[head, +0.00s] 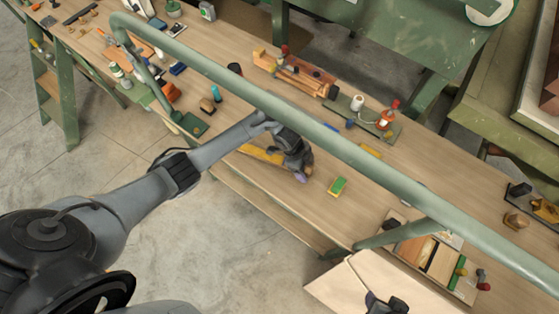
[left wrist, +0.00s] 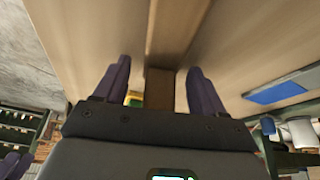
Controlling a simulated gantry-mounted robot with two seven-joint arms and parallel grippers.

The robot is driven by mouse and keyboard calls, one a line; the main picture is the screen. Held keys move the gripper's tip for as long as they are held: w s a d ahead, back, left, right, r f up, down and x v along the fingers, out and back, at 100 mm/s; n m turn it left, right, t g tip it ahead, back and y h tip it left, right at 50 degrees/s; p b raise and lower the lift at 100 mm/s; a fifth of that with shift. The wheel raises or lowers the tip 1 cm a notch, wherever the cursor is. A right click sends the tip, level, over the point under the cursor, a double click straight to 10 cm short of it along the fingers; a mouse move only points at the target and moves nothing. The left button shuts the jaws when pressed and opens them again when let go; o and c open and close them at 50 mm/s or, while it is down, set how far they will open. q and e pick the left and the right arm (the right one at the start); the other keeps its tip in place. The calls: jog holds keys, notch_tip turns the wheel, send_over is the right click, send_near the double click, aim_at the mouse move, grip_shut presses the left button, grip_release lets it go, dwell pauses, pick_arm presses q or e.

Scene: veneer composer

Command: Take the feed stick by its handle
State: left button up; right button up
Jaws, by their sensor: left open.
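My left gripper (head: 300,174) is over the front part of the wooden bench (head: 335,215), with its fingers pointing down. In the left wrist view its two purple fingers (left wrist: 159,66) stand apart, with a brown wooden bar (left wrist: 178,28), which looks like the feed stick, running between them. A darker block-like part (left wrist: 159,90), perhaps the handle, shows between the fingers; I see no clear contact. In the head view a yellow-brown strip (head: 262,154) lies beside the gripper, partly hidden by it. A dark shape (head: 385,304) at the bottom edge may be my right gripper; its fingers are not clear.
A green and yellow block (head: 338,186) lies right of the left gripper. A pale green rail (head: 340,145) crosses above the bench. Bottles (head: 388,113) and a wooden rack (head: 295,73) stand behind. A pale panel (head: 345,288) is at the front.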

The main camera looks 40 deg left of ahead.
pick_arm(q)
jog(key=c, duration=1.2)
jog(key=shift+o, duration=0.2)
